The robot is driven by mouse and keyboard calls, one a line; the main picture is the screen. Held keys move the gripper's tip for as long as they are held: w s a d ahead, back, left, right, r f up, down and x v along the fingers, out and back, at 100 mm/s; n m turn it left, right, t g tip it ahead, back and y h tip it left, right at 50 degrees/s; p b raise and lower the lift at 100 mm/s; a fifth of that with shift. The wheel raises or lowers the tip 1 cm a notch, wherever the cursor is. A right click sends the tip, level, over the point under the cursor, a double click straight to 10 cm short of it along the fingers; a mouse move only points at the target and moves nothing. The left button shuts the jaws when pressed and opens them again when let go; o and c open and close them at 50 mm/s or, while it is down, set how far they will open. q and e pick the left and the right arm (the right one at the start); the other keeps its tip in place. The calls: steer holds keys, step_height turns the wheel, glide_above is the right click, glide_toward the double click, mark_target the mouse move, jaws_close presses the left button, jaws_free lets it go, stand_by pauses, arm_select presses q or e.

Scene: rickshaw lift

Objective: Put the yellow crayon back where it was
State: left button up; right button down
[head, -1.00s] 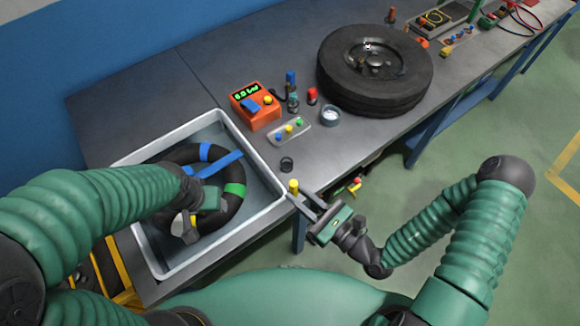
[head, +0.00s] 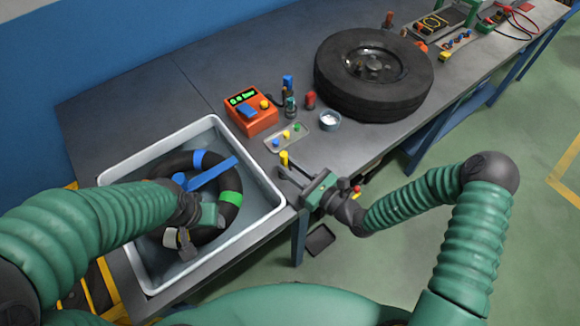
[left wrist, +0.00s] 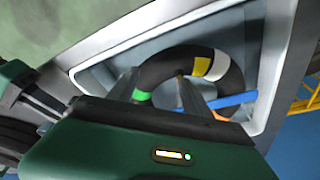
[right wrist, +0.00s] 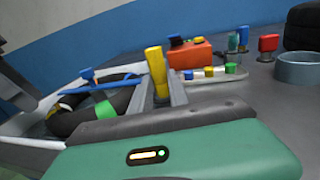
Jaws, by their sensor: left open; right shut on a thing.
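The yellow crayon (head: 284,158) stands upright between the fingertips of my right gripper (head: 287,171), which is shut on it. It is over the near part of the bench, just right of the white tub. The crayon also shows in the right wrist view (right wrist: 157,70), held upright between the two fingers. Its lower end is hidden by the gripper, so I cannot tell whether it touches the bench. My left gripper (left wrist: 160,92) is open above the black inner tube (head: 176,163), which has blue, green, yellow and white bands and lies in the white tub (head: 272,205).
Behind the crayon is a small tray (head: 287,138) with blue, yellow and green pieces. A dark tray (head: 319,239) lies on the floor.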

steer(key=shift+f, duration=0.15)
steer(key=c, duration=1.3)
jaws_free()
steer(key=shift+o, duration=0.2)
